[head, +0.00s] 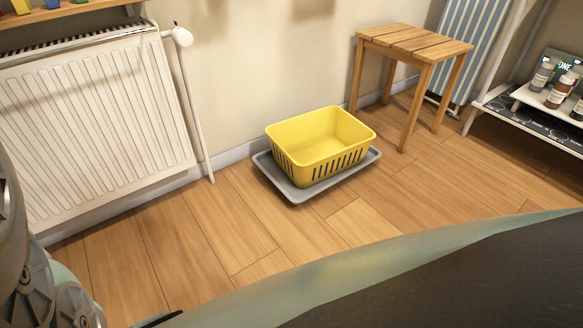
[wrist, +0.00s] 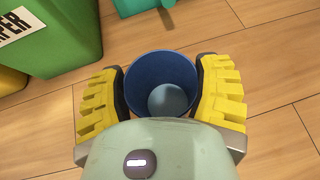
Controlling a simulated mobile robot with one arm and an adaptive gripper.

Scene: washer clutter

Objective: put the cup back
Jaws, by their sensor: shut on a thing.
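The cup (wrist: 160,60) is blue and round, and shows only in the wrist view. I look down into its open mouth, and its inside looks empty. My gripper (wrist: 163,85) has yellow ridged fingers on the left and right of the cup, shut on it. The lower part of the cup is hidden by my wrist. My gripper and the cup do not show in the head view.
In the wrist view a green bin (wrist: 60,35) stands close at the left, with a teal object (wrist: 135,6) at the top. In the head view a yellow basket (head: 318,150) sits on a grey tray (head: 290,192), near a wooden stool (head: 415,45) and a radiator (head: 90,125).

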